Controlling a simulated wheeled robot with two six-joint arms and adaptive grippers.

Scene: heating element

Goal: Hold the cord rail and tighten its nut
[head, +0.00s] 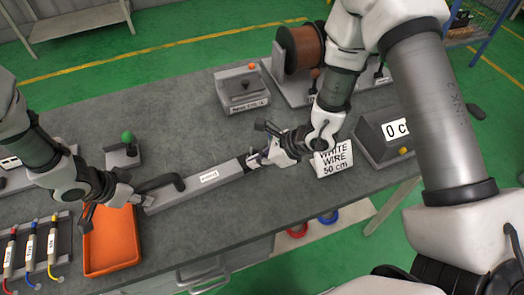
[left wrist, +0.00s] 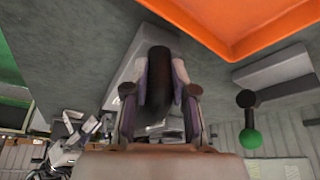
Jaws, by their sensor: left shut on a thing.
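The cord rail (head: 228,172) is a long grey bar with a white label, lying diagonally on the table. A black handle (head: 166,186) rises from its left part. My left gripper (head: 140,197) is at that end; in the left wrist view its fingers (left wrist: 158,85) are on both sides of the black handle (left wrist: 157,62), shut on it. My right gripper (head: 257,157) is at the rail's right end. Its fingers are small in the head view, so I cannot tell whether they are open or shut. The nut cannot be made out; the right gripper may cover it.
An orange tray (head: 112,240) lies just in front of the left gripper. Red, blue and yellow cables (head: 31,249) lie at the left. A green-knobbed lever (head: 127,138), a grey box (head: 241,91), a wire spool (head: 302,48), a sign (head: 334,161) and a display (head: 390,133) surround the rail.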

